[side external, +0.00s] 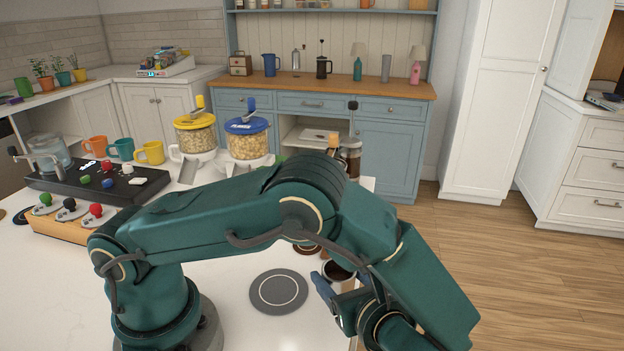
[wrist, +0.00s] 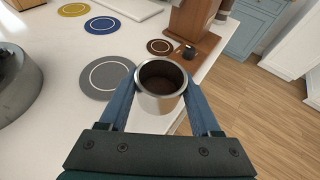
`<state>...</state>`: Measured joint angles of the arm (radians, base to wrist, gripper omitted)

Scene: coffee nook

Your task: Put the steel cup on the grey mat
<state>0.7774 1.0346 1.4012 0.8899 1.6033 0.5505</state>
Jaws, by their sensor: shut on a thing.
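The steel cup (wrist: 162,88) is between the two blue fingers of my gripper (wrist: 163,106), which is shut on it. The cup is upright and its inside looks dark brown. In the side external view the cup (side external: 338,272) shows beside my gripper (side external: 335,295), partly hidden by my arm. The grey mat (side external: 279,291), round with a pale ring, lies flat and bare on the white counter, left of the cup. It also shows in the wrist view (wrist: 107,77), left of the cup and apart from it. I cannot tell how high the cup is above the counter.
A blue mat (wrist: 102,25), a yellow mat (wrist: 74,9) and a brown mat (wrist: 160,47) lie on the counter (wrist: 45,130). A wooden stand (wrist: 193,35) rises beyond the cup near the counter's right edge. Two grinders with blue (side external: 246,126) and yellow lids (side external: 195,121) stand farther back.

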